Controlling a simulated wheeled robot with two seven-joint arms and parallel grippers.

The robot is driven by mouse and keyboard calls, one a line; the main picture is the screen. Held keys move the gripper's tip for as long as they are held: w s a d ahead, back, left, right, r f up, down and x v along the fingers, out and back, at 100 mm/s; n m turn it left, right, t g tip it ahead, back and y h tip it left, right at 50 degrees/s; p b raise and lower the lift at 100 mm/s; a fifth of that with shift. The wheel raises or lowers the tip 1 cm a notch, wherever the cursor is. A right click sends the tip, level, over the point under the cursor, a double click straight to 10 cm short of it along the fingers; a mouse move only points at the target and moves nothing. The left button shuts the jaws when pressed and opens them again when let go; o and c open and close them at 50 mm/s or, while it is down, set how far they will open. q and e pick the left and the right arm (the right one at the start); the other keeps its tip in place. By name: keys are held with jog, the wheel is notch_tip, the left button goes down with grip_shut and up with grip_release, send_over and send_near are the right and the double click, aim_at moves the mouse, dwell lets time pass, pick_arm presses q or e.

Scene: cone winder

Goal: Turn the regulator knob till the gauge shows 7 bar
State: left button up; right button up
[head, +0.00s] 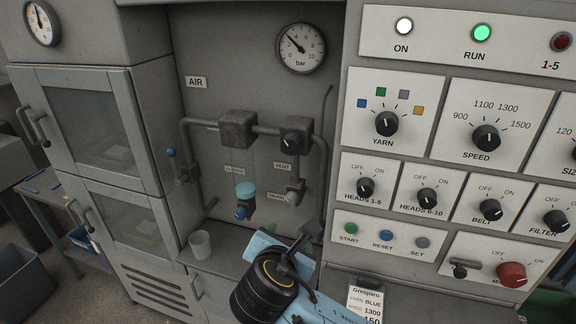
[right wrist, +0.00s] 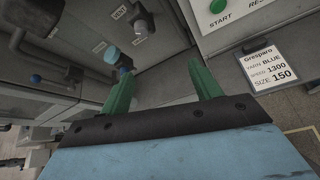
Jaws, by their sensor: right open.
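The round gauge (head: 301,48), marked in bar from 0 to 10, hangs on the grey back panel. Its needle points up and left, roughly at 3. A black knob with a white mark (head: 290,143) sits on a pipe block below the gauge, above the VENT label; I take it as the regulator knob. My right gripper (head: 303,240) is below and apart from the knob. In the right wrist view its two green fingers (right wrist: 162,82) are spread with nothing between them. The knob does not show clearly there. My left gripper is not in view.
A filter bowl with a blue knob (head: 242,212) hangs left of the black knob. A lever with a blue ball (head: 171,153) stands farther left. A cup (head: 200,244) stands on the ledge. The control panel (head: 434,150) with several dials is on the right.

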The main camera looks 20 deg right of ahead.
aim_at(290, 147)
jog(key=w+a+r+n+t+h, duration=0.2)
jog(key=w+r+n+t+h, duration=0.25)
jog(key=r+n, duration=0.5)
jog(key=shift+m+y, duration=0.45)
jog(key=shift+m, duration=0.4)
jog(key=x, duration=0.4)
jog(key=p+x, duration=0.1)
jog(key=x, duration=0.4)
jog(key=r+p+x, duration=0.1)
jog(key=x, duration=0.3)
jog(key=shift+w+d+r, duration=0.1)
jog(key=shift+w, duration=0.25)
jog(key=c, duration=1)
jog(key=shift+o, duration=0.2)
